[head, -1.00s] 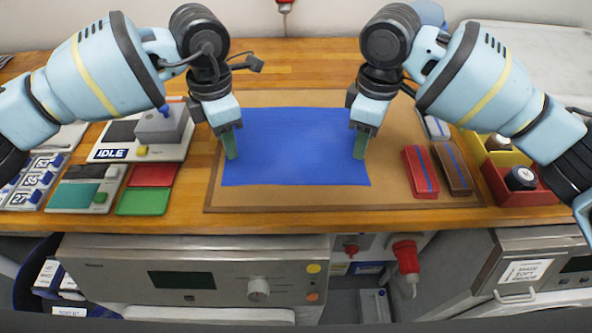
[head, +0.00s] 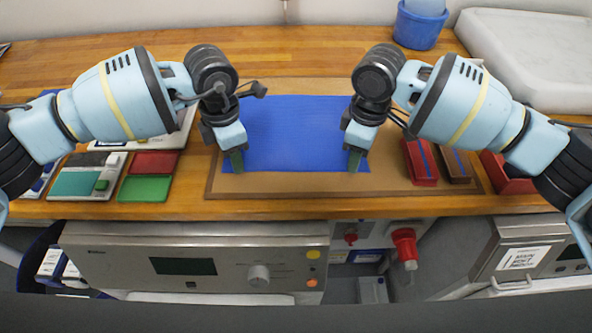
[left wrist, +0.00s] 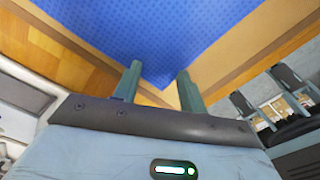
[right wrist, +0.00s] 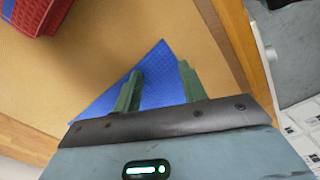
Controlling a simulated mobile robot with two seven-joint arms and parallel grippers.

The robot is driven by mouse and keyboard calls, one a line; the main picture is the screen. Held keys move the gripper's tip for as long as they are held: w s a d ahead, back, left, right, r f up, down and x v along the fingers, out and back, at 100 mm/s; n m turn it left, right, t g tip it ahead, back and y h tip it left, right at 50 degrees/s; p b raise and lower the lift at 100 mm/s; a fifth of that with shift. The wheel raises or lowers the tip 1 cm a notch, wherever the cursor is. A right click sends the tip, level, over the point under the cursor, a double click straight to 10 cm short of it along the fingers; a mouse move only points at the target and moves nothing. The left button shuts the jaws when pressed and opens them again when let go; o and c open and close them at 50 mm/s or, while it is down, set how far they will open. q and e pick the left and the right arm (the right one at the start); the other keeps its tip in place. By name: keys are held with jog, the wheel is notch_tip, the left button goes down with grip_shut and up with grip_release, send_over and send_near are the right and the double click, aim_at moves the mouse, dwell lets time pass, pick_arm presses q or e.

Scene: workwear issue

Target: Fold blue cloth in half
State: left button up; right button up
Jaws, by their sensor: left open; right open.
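The blue cloth (head: 290,135) lies flat and spread out on the tan board (head: 420,188). My left gripper (head: 237,161) is open at the cloth's near left corner. In the left wrist view the cloth (left wrist: 160,30) has its corner between the two green fingers (left wrist: 157,88). My right gripper (head: 354,160) is open at the near right corner. In the right wrist view that corner of the cloth (right wrist: 160,75) shows between and beside the fingers (right wrist: 158,88). Neither gripper is closed on the cloth.
A red block (head: 419,162) and a brown block (head: 453,163) lie right of the cloth, near a red bin (head: 507,172). Green (head: 145,188) and red (head: 155,162) trays sit to the left. A blue bucket (head: 420,25) stands at the back.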

pick_arm(q)
jog(key=shift+f, duration=0.2)
jog(key=shift+c, duration=0.3)
pick_arm(e)
jog(key=shift+f, duration=0.2)
jog(key=shift+c, duration=0.3)
pick_arm(q)
jog(key=shift+s, duration=0.1)
grip_shut()
pick_arm(e)
jog(key=shift+s, duration=0.1)
grip_shut()
pick_arm(q)
jog(key=shift+f, duration=0.1)
pick_arm(e)
jog(key=shift+d+f, duration=0.1)
pick_arm(q)
jog(key=shift+a, duration=0.1)
